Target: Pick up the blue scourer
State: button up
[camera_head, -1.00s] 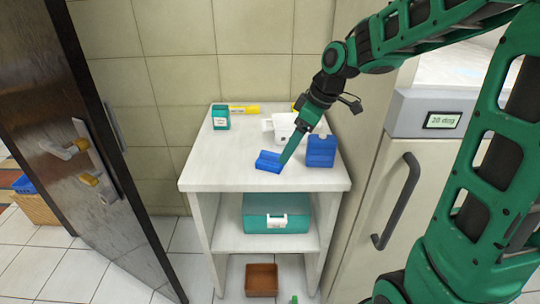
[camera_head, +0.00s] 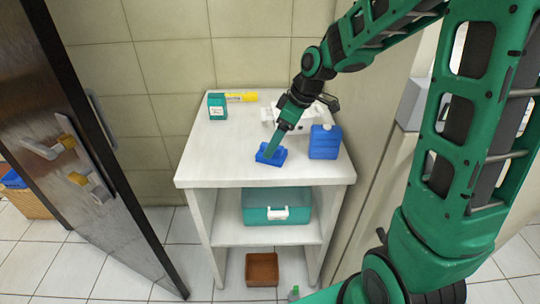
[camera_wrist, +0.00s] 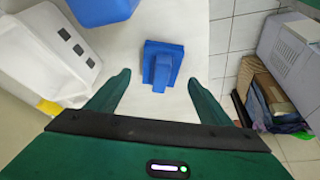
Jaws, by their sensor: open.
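The blue scourer (camera_head: 272,158) lies on the white table top (camera_head: 225,160) near its front edge, a flat block with a raised grip. In the wrist view the scourer (camera_wrist: 162,64) is ahead of the open fingers, roughly centred between them, and its near end lies just beyond the fingertips. My gripper (camera_wrist: 157,82) is open and empty. In the head view my gripper (camera_head: 271,153) comes down from above and hides part of the scourer.
A blue bottle (camera_head: 325,142) stands just right of the scourer, with a white appliance (camera_head: 288,120) behind. A teal box (camera_head: 217,106) and a yellow tube (camera_head: 242,97) are at the back left. The table's left side is clear. A dark door (camera_head: 85,150) stands at left.

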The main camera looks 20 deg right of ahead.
aim_at(278, 158)
jog(key=x, duration=0.4)
jog(key=shift+f, duration=0.2)
jog(key=c, duration=1.2)
jog(key=shift+r, duration=0.1)
